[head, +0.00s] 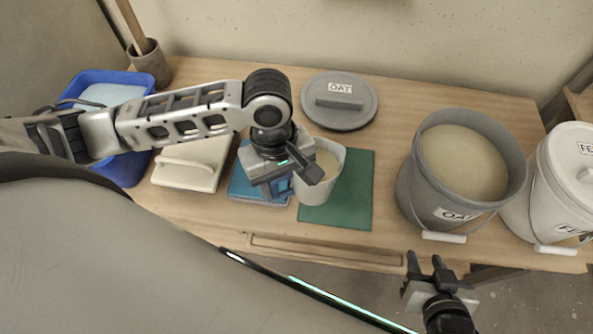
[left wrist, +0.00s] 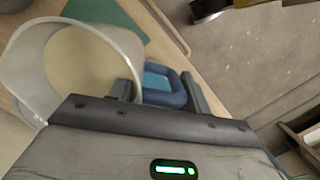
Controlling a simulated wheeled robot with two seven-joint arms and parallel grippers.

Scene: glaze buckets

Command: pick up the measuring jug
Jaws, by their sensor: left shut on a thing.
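The measuring jug (head: 331,187) is a pale, translucent vessel with a blue handle and a beige inside. It is at the left part of the green mat in the head view; whether it touches the mat I cannot tell. My left gripper (head: 293,182) is shut on its handle, from the jug's left side. In the left wrist view the jug's wall (left wrist: 30,75) is large at the left, and the blue handle (left wrist: 184,92) sits between the fingers (left wrist: 160,90). My right gripper (head: 425,262) is open and empty, in front of the table's front edge.
A grey bucket marked OAT (head: 409,190) and a white bucket (head: 522,215) stand right of the green mat (head: 356,195). A grey OAT lid (head: 364,112) lies behind. Left are a cream lid (head: 190,165), a blue tub (head: 118,172) and a blue flat item (head: 243,186).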

